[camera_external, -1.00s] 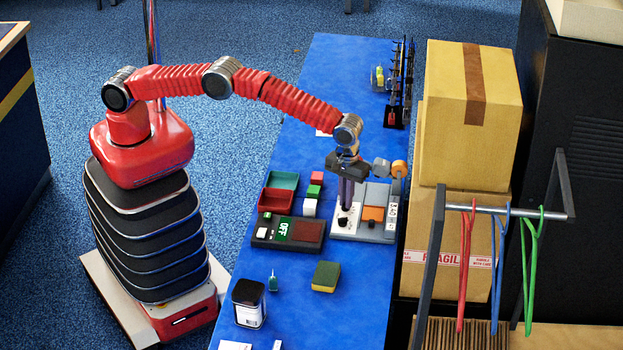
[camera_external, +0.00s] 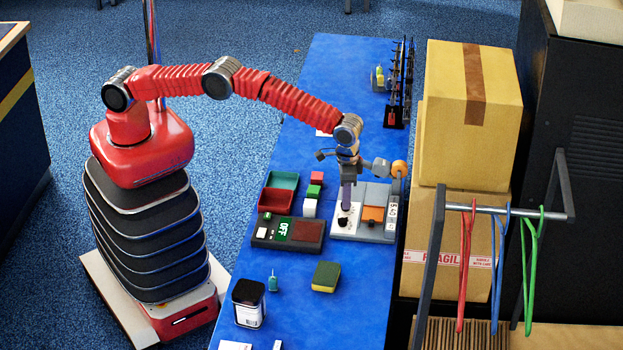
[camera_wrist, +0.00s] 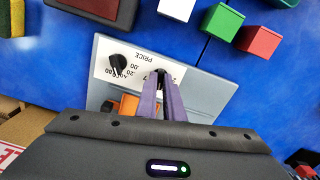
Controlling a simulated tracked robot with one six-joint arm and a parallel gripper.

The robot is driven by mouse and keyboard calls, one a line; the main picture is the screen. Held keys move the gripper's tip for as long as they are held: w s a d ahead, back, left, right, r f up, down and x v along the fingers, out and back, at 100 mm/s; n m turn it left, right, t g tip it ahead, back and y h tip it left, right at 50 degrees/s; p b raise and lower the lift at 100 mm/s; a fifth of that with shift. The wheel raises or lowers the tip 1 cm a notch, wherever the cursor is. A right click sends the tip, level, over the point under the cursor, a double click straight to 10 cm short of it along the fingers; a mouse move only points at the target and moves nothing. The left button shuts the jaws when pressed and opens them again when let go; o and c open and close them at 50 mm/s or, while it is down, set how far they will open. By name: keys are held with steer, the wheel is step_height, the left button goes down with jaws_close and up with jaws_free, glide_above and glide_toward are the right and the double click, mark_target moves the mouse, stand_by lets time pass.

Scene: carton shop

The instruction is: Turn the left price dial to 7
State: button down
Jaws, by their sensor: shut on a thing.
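The price machine (camera_external: 347,234) is a grey and white box on the blue table, with a white panel marked PRICE (camera_wrist: 147,57) in the wrist view. A black dial with a pointer (camera_wrist: 118,64) stands free on this panel; a black knob also shows in the external view (camera_external: 343,222). My gripper (camera_wrist: 161,78) points down at the panel beside that dial. Its purple fingers are shut on a second dial, which they mostly hide. The held dial's pointer and most of its markings are covered, so its setting cannot be read. The gripper also shows in the external view (camera_external: 346,204).
A dark device with a green OFF display (camera_external: 283,229) sits left of the machine. Small coloured blocks (camera_external: 315,191) and red and green trays (camera_external: 273,200) are close behind it. A sponge (camera_external: 326,276) and black tin (camera_external: 248,303) stand in front. Cartons (camera_external: 453,240) rise at the right.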

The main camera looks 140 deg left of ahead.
steer(key=m, duration=1.4)
stand_by(0.4)
steer(key=c, duration=1.9)
jaws_free()
steer(key=shift+o, duration=0.2)
step_height(320, 180, up, 14)
steer(key=shift+f, duration=0.15)
